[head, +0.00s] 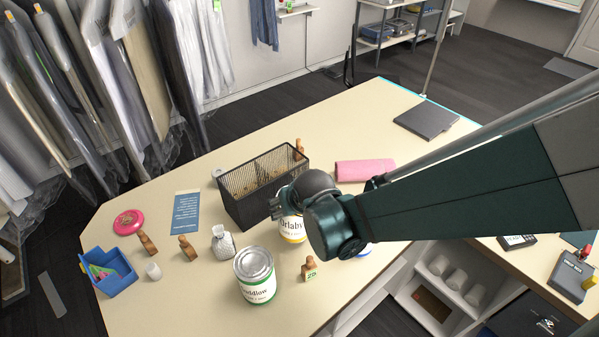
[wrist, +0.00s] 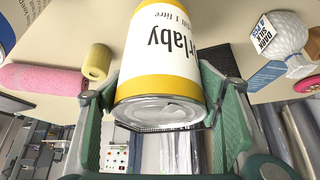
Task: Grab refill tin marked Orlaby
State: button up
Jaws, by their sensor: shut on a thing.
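The refill tin marked Orlaby (head: 292,228) is white with a yellow band and stands on the cream table, partly hidden behind my arm in the head view. In the wrist view the tin (wrist: 165,60) fills the middle, its label upside down and its metal lid toward the camera. My gripper (wrist: 165,105) has its green fingers on both sides of the tin and is shut on it. In the head view my gripper (head: 283,205) is at the tin, its fingers mostly hidden. I cannot tell whether the tin touches the table.
A green-banded tin (head: 255,275) stands front left of the Orlaby tin, with a small numbered wooden piece (head: 310,267) beside it. A black mesh basket (head: 240,203) is close behind. A pink roll (head: 365,170) lies behind my arm. The table's far right is mostly clear.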

jog(key=shift+r, duration=3.1)
jog(key=shift+s+r, duration=0.1)
